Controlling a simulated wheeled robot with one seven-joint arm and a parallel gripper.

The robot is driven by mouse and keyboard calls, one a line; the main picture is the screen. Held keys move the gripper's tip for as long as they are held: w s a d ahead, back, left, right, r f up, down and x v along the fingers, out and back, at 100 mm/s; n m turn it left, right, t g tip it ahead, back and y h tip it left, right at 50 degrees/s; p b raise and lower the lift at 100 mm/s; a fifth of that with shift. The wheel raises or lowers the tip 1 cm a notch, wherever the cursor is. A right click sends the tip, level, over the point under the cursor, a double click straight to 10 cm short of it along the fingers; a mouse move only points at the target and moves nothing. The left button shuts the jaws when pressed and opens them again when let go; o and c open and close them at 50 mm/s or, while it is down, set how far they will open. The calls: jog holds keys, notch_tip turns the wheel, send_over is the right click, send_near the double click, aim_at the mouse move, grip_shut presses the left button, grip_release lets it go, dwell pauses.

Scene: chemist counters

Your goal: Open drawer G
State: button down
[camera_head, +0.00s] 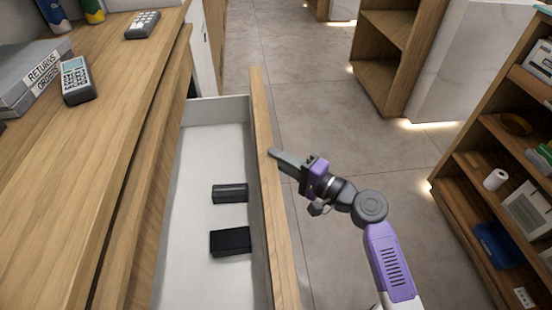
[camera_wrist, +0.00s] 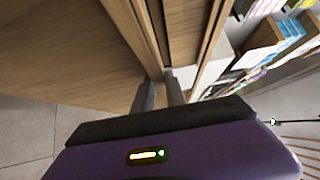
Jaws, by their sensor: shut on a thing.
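A wooden-fronted drawer (camera_head: 262,140) with a white inside is pulled far out from the counter at the left. Its letter is not visible, so I cannot tell whether it is G. Two black boxes (camera_head: 230,193) (camera_head: 230,242) lie on its white floor. My gripper (camera_head: 280,154) reaches the drawer's front panel from the right, at its top edge. In the wrist view my gripper's two dark fingers (camera_wrist: 161,90) stand close together on the edge of a wooden panel (camera_wrist: 146,40). The fingers are shut on the drawer front.
The wooden counter (camera_head: 95,150) carries a card terminal (camera_head: 77,80), a second keypad device (camera_head: 142,24) and a box marked RETURNS ORDERS (camera_head: 35,75). Stocked shelves (camera_head: 505,150) stand at the right, and an island with open shelves (camera_head: 385,50) farther back. The tiled floor (camera_head: 330,130) between is clear.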

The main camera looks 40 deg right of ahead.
jog(key=shift+f, duration=0.1)
jog(key=c, duration=1.4)
grip_release()
jog(key=shift+o, duration=0.2)
jog(key=s+d, duration=0.1)
jog(key=s, duration=0.6)
jog(key=shift+s+p, duration=0.3)
jog(key=shift+s, duration=0.1)
jog(key=shift+d, duration=0.15)
